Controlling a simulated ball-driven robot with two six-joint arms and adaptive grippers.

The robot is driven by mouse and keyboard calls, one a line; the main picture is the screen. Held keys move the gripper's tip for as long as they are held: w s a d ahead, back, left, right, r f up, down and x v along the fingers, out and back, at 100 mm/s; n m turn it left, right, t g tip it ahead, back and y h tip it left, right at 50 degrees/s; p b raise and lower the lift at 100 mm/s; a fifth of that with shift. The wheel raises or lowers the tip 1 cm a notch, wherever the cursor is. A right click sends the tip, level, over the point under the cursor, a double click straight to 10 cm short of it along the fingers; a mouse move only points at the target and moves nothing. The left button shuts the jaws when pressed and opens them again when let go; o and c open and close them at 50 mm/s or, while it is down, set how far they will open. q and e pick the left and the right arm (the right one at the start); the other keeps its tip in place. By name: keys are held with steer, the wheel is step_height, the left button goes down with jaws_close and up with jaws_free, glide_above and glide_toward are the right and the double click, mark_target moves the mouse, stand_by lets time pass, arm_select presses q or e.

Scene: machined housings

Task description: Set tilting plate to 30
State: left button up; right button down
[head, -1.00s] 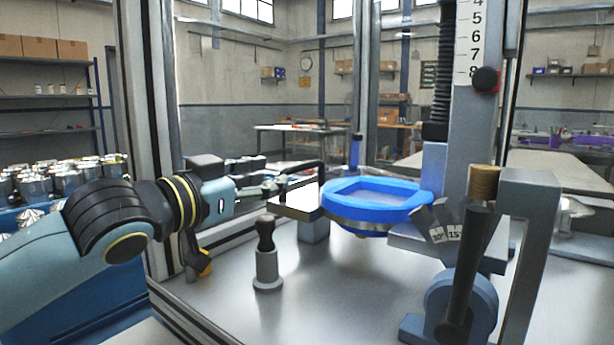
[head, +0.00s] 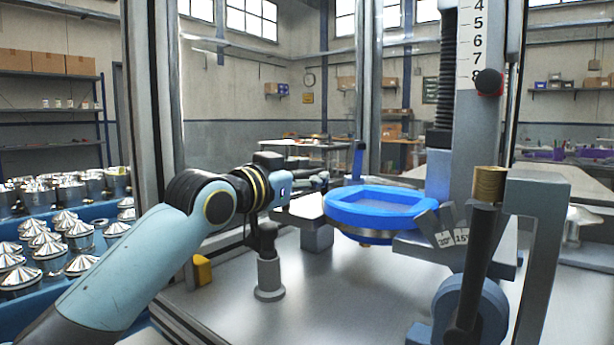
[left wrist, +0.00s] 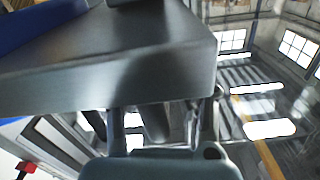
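The tilting plate carries a blue ring-shaped fixture (head: 382,207) with a square recess, in the middle right of the head view. It looks roughly level. Angle tabs (head: 452,238) below its right side read 30° and 15°. A dark lever (head: 472,262) with a brass knob (head: 489,184) stands in front of them. My left gripper (head: 317,181) is at the left rear of the plate, partly hidden. In the left wrist view its fingers (left wrist: 162,122) stand apart near the underside of a grey metal block (left wrist: 110,60). My right gripper is out of view.
A dark-knobbed post (head: 268,265) stands below my left arm. A vertical column with a numbered scale (head: 472,45) rises behind the plate. A grey upright bracket (head: 540,250) stands at right. Blue trays with several metal parts (head: 60,235) lie at left.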

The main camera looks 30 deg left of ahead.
arm_select(q)
jaws_close()
